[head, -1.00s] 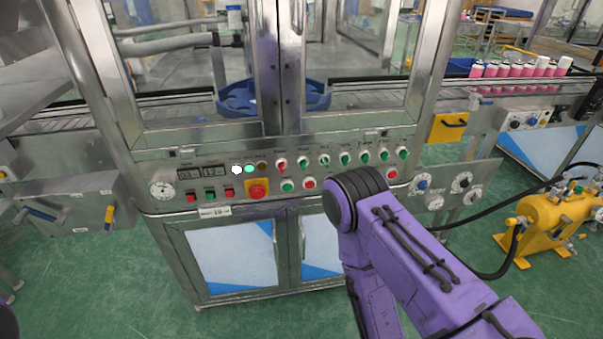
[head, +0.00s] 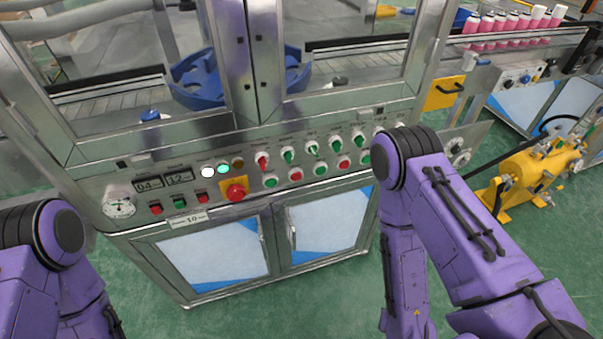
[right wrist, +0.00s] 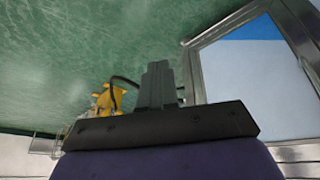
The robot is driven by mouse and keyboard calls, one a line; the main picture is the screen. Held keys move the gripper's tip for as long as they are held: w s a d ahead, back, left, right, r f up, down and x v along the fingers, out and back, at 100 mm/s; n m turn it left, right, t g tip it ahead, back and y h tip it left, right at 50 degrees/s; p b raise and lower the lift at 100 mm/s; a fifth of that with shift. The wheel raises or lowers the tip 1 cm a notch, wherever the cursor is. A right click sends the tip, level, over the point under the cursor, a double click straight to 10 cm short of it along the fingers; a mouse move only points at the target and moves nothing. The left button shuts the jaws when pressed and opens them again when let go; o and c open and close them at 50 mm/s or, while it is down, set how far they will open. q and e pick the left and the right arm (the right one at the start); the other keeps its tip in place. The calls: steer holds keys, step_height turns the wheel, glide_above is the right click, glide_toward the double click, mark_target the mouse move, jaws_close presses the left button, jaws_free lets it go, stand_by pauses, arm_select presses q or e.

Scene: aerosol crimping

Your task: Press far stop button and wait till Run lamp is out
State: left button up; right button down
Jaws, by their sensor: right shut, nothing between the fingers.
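The control panel (head: 330,145) spans the machine's front below the glass doors. Its lower button row alternates green and red: red buttons (head: 296,174) and (head: 344,161) show, with a green one (head: 366,160) at the visible right end. Anything farther right is hidden behind my right arm. On the left, a white lamp (head: 208,172) and a green lamp (head: 223,168) are lit; an amber lamp (head: 237,162) looks dark. Their labels are unreadable. My right gripper (right wrist: 158,72) is shut and empty, pointing over the floor, away from the panel. My left gripper is out of view.
A red mushroom button (head: 235,192) on a yellow plate and small red and green buttons (head: 180,202) sit at the panel's left. Cabinet doors (head: 325,225) are below. A yellow pump (head: 530,170) with a black hose stands on the right. Pink cans (head: 500,25) line the conveyor.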

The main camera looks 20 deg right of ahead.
mark_target(296, 176)
steer(key=w+a+r+n+t+y+p, duration=0.1)
steer(key=w+a+r+n+t+y, duration=0.2)
steer(key=w, duration=0.4)
steer(key=w+a+r+n+t+y+p, duration=0.1)
steer(key=w+a+r+n+y, duration=0.1)
steer(key=w+a+r, duration=0.45)
steer(key=w+a+r+n+t+y, duration=0.1)
steer(key=w+a+r+n+y, duration=0.1)
steer(key=w+r, duration=0.3)
steer(key=w+a+r+n+t+y+p, duration=0.1)
steer(key=w+a+r+n+y, duration=0.1)
steer(key=w+r+n+y, duration=0.2)
steer(key=shift+w+a+r+n, duration=0.35)
steer(key=shift+w+r+n, duration=0.2)
steer(key=shift+r, duration=0.3)
steer(key=w, duration=0.8)
steer(key=shift+w+a, duration=0.15)
steer(key=shift+w, duration=0.25)
